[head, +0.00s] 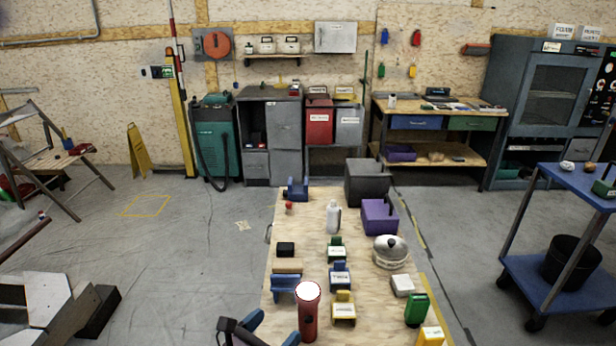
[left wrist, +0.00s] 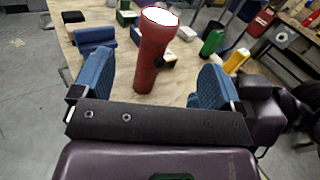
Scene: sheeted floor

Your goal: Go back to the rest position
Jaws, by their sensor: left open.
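My left gripper (head: 271,330) is at the near edge of the wooden table in the head view, its two blue fingers apart. In the left wrist view the gripper (left wrist: 150,88) is open, with nothing held between the pads. A red flashlight (head: 309,318) with a bright white top stands upright on the table, just beyond the left gripper. My right gripper does not show in the head view.
The table (head: 312,215) holds several items: a white bottle (head: 333,217), a silver pot (head: 390,252), a purple bin (head: 380,216), a green canister (head: 416,310) and small coloured holders. A blue cart (head: 590,188) stands at the right. The floor left of the table is open.

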